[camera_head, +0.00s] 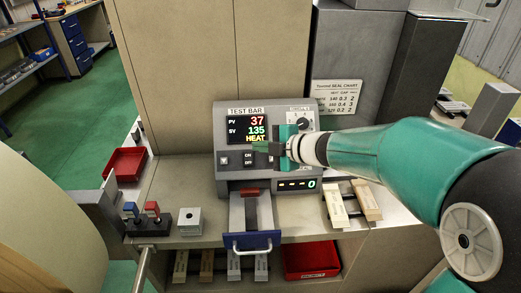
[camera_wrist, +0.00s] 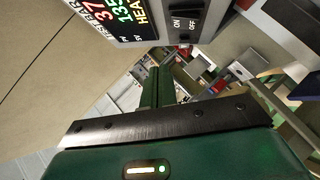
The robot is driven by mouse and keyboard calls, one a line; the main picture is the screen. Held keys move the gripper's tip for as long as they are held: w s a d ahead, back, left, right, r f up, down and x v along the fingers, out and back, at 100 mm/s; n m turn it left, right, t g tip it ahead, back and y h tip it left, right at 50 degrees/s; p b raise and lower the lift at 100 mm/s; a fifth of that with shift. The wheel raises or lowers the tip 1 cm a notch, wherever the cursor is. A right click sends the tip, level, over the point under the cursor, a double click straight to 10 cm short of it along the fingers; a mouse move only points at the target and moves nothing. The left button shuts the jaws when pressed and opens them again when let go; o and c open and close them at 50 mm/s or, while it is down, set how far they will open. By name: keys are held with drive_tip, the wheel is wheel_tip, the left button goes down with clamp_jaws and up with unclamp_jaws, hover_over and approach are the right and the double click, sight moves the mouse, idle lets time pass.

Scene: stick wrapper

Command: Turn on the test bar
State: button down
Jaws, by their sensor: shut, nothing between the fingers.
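The test bar (camera_head: 224,120) is a grey unit on the bench in the head view. Its lit display (camera_head: 247,128) reads PV 37, SV 135 and HEAT. A black ON/OFF switch (camera_head: 249,160) sits below the display; it also shows large at the top of the wrist view (camera_wrist: 186,22). Which way the switch is pressed I cannot tell. My gripper (camera_head: 257,147) is shut and empty in front of the panel, close to the switch and partly covering the panel beside it. In the wrist view its green fingers (camera_wrist: 158,86) are together, below and left of the switch, with no clear contact.
A drawer with a blue handle (camera_head: 252,241) sticks out below the unit. Red and blue levers (camera_head: 147,217) and a metal block (camera_head: 189,221) stand to its left. Pale sticks (camera_head: 366,200) lie at right. A red tray (camera_head: 125,165) is at left, a red bin (camera_head: 311,259) below.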

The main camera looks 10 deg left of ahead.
drive_tip(key=s+d+r, duration=0.1)
drive_tip(key=d+r, duration=0.3)
drive_tip(key=d, duration=0.1)
drive_tip(key=shift+s+d+r, duration=0.3)
drive_tip(key=shift+d+r, duration=0.05)
